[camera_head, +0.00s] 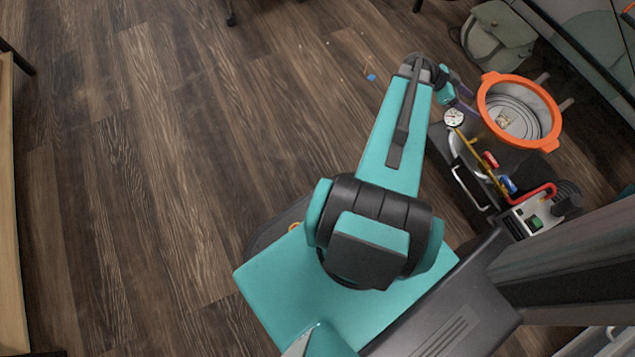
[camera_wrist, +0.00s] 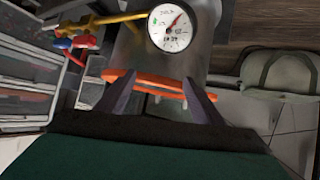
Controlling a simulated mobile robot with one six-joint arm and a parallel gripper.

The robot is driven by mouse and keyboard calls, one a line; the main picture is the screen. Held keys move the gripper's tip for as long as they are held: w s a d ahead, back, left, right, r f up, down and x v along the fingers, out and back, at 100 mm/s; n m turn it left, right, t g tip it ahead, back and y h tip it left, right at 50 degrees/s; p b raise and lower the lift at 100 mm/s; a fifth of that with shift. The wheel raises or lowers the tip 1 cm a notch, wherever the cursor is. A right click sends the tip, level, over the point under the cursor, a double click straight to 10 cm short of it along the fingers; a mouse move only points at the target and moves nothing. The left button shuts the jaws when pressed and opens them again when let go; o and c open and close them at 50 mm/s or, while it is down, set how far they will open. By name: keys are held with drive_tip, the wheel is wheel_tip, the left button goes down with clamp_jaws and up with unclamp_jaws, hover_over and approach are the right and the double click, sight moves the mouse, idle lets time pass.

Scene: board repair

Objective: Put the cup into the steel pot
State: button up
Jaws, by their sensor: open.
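An orange-rimmed round vessel with a grey ringed inside (camera_head: 548,143) stands at the right in the head view. It may be the steel pot. A small brownish thing (camera_head: 503,119) shows at its bottom; I cannot tell if it is the cup or a label. No other cup is clearly visible. My gripper (camera_head: 461,92) is just left of the vessel, partly hidden by my arm. In the wrist view my gripper (camera_wrist: 159,82) is open, with its fingers apart. Orange bars (camera_wrist: 150,82) show between and behind the fingers; I cannot tell if they touch.
A round gauge (camera_head: 454,118) stands beside the vessel and also shows in the wrist view (camera_wrist: 171,28). Yellow, red and blue fittings (camera_head: 490,160) lie near it on a dark machine. A green-grey bag (camera_head: 498,38) lies beyond. The wooden floor at left is mostly clear.

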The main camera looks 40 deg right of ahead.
drive_tip(key=w+a+f+n+t+y, duration=0.1)
drive_tip(key=w+a+f+n, duration=0.4)
drive_tip(key=a, duration=0.4)
drive_tip(key=w+a+f+n+t+y, duration=0.25)
drive_tip(key=w+a+f, duration=0.35)
drive_tip(key=a, duration=0.4)
drive_tip(key=w+a+f+n+t, duration=0.1)
drive_tip(key=w+a+f+n, duration=0.45)
drive_tip(key=a, duration=0.35)
drive_tip(key=s+a+f+n+y, duration=0.1)
drive_tip(key=a+n, duration=0.3)
drive_tip(key=a, duration=0.7)
drive_tip(key=s+a+f+n+g+y, duration=0.1)
drive_tip(key=a+f+n, duration=0.3)
drive_tip(key=a, duration=0.7)
drive_tip(key=s+a+f+n+y, duration=0.3)
drive_tip(key=a+n, duration=0.1)
drive_tip(key=a, duration=0.7)
drive_tip(key=shift+a+f, duration=0.2)
drive_tip(key=shift+a, duration=0.2)
drive_tip(key=shift+r, duration=0.15)
